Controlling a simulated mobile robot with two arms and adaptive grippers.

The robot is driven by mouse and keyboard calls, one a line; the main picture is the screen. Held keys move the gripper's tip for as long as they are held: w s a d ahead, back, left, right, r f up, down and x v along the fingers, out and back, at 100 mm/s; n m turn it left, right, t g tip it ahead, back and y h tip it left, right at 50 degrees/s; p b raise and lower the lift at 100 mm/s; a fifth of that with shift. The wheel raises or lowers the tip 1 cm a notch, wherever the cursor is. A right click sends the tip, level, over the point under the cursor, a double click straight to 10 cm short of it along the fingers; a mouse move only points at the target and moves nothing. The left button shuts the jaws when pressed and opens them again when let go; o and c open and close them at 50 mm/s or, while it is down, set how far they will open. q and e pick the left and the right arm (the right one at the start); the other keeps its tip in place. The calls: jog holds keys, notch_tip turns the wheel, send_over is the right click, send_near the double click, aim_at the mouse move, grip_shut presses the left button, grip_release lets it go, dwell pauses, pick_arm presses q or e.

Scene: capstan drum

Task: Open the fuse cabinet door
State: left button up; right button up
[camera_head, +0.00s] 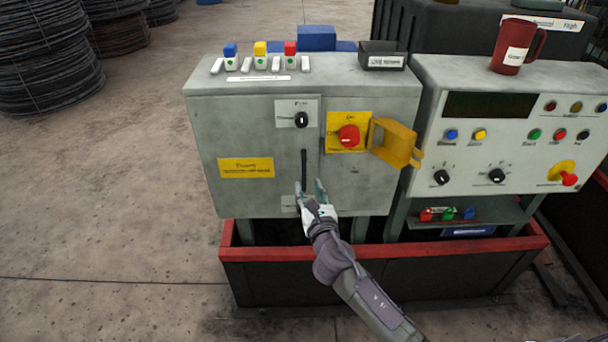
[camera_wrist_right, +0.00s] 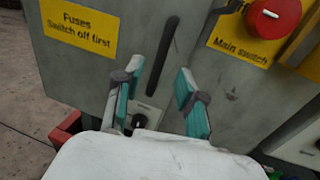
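The grey fuse cabinet (camera_head: 215,130) stands with its door shut; a yellow "Fuses Switch off first" label (camera_wrist_right: 78,28) is on the door. A black vertical bar handle (camera_head: 304,165) is at the door's right side and also shows in the right wrist view (camera_wrist_right: 165,50). My right gripper (camera_head: 309,188) is open and empty in front of the handle's lower end. In the wrist view its teal-padded fingers (camera_wrist_right: 160,80) spread to either side of the handle's line, apart from it. My left gripper is out of view.
A red main switch (camera_head: 349,136) on a yellow plate sits right of the handle, with a yellow guard (camera_head: 393,143) sticking out beside it. A black knob (camera_head: 301,120) is above the handle. A control console (camera_head: 480,180) adjoins at the right. A red-rimmed base (camera_head: 270,254) runs below.

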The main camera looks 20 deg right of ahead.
aim_at(304, 176)
jog(key=w, duration=0.6)
jog(key=shift+d, duration=0.25)
jog(key=shift+s, duration=0.1)
grip_shut()
